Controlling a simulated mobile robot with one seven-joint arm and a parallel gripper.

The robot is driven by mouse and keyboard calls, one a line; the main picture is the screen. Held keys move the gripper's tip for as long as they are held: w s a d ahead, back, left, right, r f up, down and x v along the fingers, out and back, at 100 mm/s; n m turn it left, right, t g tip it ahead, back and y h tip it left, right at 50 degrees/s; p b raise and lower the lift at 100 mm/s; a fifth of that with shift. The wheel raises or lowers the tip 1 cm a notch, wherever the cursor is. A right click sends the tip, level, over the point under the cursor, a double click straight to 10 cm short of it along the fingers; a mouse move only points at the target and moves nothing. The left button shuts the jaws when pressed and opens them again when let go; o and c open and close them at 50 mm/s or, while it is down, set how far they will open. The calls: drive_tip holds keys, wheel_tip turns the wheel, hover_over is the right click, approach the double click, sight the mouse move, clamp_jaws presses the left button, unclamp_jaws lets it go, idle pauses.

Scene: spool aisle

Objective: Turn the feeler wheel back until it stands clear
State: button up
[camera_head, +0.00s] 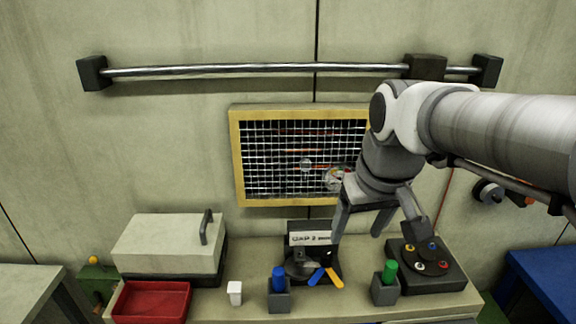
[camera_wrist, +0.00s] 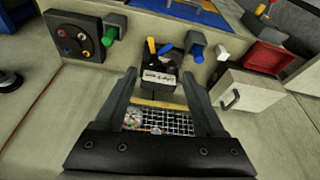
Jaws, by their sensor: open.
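I cannot tell for sure which part is the feeler wheel. A round grey wheel (camera_head: 488,192) sits on the wall at the right, partly behind my arm; a round dark disc (camera_wrist: 9,82) shows at the left edge in the wrist view. A dark labelled unit (camera_head: 310,238) with a round grey part and blue and orange levers stands on the bench; it also shows in the wrist view (camera_wrist: 157,78). My gripper (camera_head: 377,236) is open and empty above the bench, right of the labelled unit. Its spread fingers (camera_wrist: 160,76) frame that unit in the wrist view.
A yellow-framed mesh window (camera_head: 236,160) is behind my gripper. On the bench are a button box (camera_head: 440,278), green (camera_head: 390,270) and blue (camera_head: 278,280) plugs in holders, a white cup (camera_head: 235,292), a red tray (camera_head: 150,300) and a handled case (camera_head: 165,240). A rail (camera_head: 250,69) runs above.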

drive_tip(key=w+f+n+g, duration=0.1)
drive_tip(key=w+f+g, duration=0.1)
drive_tip(key=w, duration=0.8)
drive_tip(key=n+g+p, duration=0.1)
drive_tip(key=g+p, duration=0.1)
approach(327, 254)
wheel_tip(327, 254, down, 10)
drive_tip(key=shift+s+a+r, duration=0.1)
drive_tip(key=shift+s+r, duration=0.05)
drive_tip(key=shift+r, duration=0.05)
clamp_jaws()
idle(0.9)
